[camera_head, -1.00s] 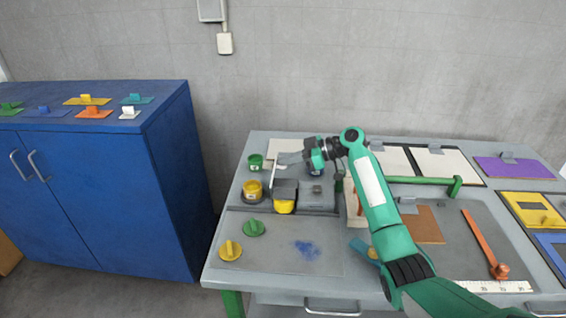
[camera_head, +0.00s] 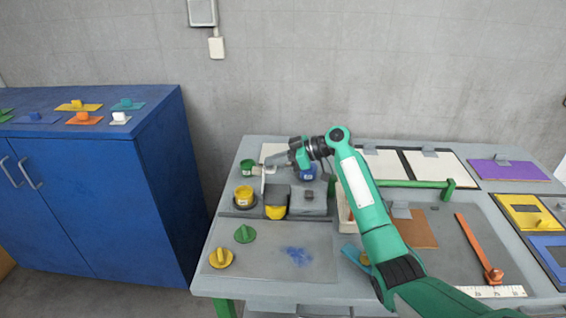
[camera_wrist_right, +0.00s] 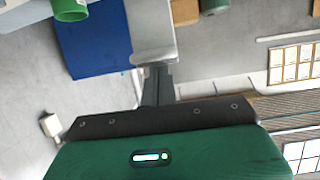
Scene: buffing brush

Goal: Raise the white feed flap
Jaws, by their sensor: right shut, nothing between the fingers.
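A grey machine (camera_head: 308,202) stands on the bench with a dark grey hood and a yellow part (camera_head: 276,212) at its left end. A thin whitish upright strip (camera_head: 263,183) beside the hood looks like the white flap; it is small and partly covered by my right gripper. My right gripper (camera_head: 269,165) is shut and empty, reaching left above the machine, close to the strip's upper end. I cannot tell whether they touch. The right wrist view shows its light grey fingers (camera_wrist_right: 153,45) with nothing held. My left gripper is not in view.
A green jar (camera_head: 247,168), a yellow jar (camera_head: 243,196) and a blue jar (camera_head: 307,173) stand close around the machine. Green (camera_head: 245,234) and yellow (camera_head: 221,258) knobs lie in front. A green rail (camera_head: 415,184) lies right of my arm.

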